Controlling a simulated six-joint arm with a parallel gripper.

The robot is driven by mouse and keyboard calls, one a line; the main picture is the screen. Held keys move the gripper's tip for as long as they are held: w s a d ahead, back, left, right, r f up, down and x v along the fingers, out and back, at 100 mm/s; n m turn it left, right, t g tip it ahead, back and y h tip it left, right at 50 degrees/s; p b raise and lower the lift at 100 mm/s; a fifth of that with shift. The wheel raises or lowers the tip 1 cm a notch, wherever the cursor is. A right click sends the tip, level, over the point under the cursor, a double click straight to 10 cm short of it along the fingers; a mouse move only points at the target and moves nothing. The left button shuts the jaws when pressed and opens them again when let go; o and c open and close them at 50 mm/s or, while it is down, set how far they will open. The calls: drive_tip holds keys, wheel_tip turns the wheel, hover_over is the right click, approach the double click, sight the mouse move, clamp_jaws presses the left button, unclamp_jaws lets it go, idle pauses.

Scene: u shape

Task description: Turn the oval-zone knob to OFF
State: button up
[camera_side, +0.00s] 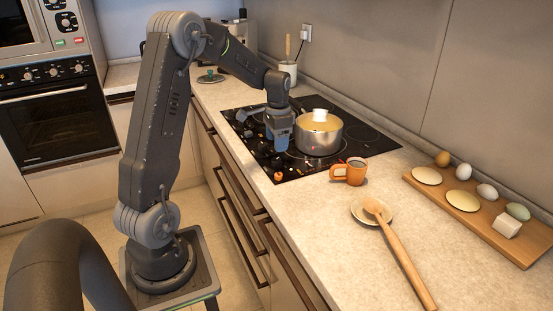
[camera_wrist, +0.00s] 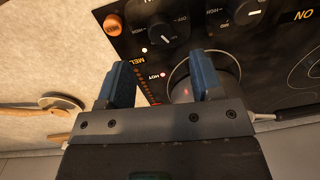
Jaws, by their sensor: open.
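The black cooktop (camera_side: 330,180) has several dark knobs along its near-left edge. In the wrist view, one dark knob (camera_wrist: 160,32) with a white pointer mark is ahead of my gripper, and a second knob (camera_wrist: 250,10) is to its upper right. I cannot tell which of them is the oval-zone knob. My gripper (camera_wrist: 160,82) is open with nothing between its blue fingers. In the side view my gripper (camera_side: 278,142) is low over the cooktop, just left of the pot, and hides part of the panel.
An orange button (camera_wrist: 113,25) shows near the panel edge.

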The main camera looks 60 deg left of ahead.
sight(277, 159)
drive_tip(key=f, duration=0.7)
drive_tip(key=shift+a, duration=0.2)
drive_tip(key=shift+c, duration=0.3)
drive_tip(key=c, duration=0.9)
drive_tip(key=shift+o, duration=0.2)
drive_tip(key=shift+n, duration=0.4)
drive_tip(key=n, duration=1.1)
drive_tip(key=shift+g, duration=0.3)
